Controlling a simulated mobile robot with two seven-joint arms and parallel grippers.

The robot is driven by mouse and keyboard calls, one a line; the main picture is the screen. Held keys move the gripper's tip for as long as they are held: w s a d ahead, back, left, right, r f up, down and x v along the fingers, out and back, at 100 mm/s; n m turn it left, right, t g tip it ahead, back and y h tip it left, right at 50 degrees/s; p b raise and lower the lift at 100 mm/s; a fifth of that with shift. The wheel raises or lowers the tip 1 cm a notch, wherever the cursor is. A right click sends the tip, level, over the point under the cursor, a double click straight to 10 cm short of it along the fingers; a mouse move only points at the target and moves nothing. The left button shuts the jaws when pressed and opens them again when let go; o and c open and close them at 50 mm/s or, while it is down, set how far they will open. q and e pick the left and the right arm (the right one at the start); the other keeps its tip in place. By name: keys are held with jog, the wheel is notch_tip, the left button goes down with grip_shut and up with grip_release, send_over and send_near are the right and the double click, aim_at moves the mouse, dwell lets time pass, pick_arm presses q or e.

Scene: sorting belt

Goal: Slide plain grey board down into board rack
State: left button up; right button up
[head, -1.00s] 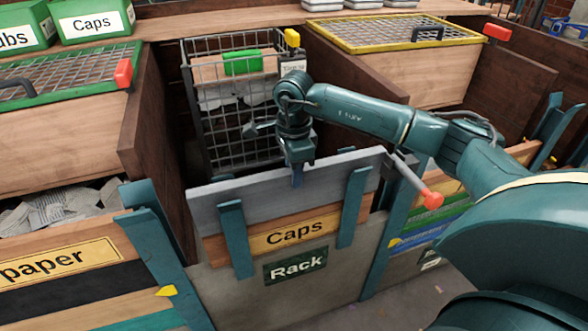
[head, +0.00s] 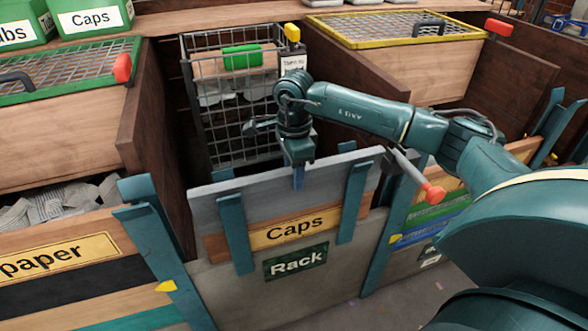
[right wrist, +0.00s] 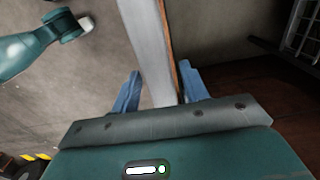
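The plain grey board (head: 265,194) stands upright across the front of the middle bay. It sits behind the teal posts of the board rack (head: 238,235), with its top edge above them and tilted up to the right in the picture. Below it show a wooden board with a Caps label (head: 293,229) and a grey panel labelled Rack (head: 296,262). My right gripper (head: 298,180) points down on the board's top edge. In the right wrist view its fingers (right wrist: 160,92) lie on either side of the board (right wrist: 150,50), close against it.
A red-tipped lever (head: 432,192) juts out at the right end of the board. Wooden bins flank the bay, with a paper-labelled front (head: 58,258) at left.

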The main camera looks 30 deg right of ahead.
jog(key=shift+o, duration=0.5)
jog(key=shift+s+f, duration=0.1)
jog(key=shift+f, duration=0.05)
notch_tip(320, 180, up, 3)
jog(key=shift+f, duration=0.1)
pick_arm(q)
jog(key=shift+r+p, duration=0.45)
jog(key=shift+r, duration=0.05)
pick_arm(e)
notch_tip(320, 180, up, 11)
jog(key=shift+f, duration=0.2)
